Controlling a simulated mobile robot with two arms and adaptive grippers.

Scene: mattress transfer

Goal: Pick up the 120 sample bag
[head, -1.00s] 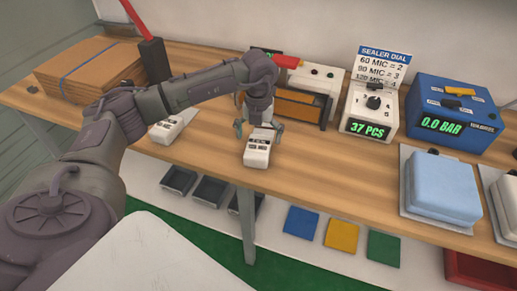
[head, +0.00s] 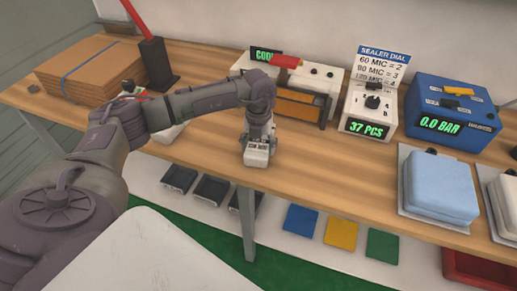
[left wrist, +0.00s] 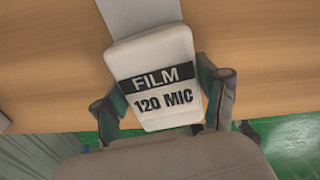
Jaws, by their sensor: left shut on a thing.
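The 120 sample bag (left wrist: 158,60) is a small white block with a black band reading FILM and the print 120 MIC. In the head view the bag (head: 257,155) is near the front edge of the wooden table, partly covered by my gripper. My left gripper (left wrist: 165,105) has one finger on each side of the bag and is shut on it. In the head view my left gripper (head: 258,138) points down over the bag. I cannot tell whether the bag touches the table. My right gripper is not in view.
Another white block (head: 168,132) lies to the left, partly behind my arm. The sealer with orange front (head: 297,103), the 37 PCS dial box (head: 369,110) and the blue 0.0 BAR box (head: 452,112) stand behind and right. Cardboard (head: 88,70) lies back left.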

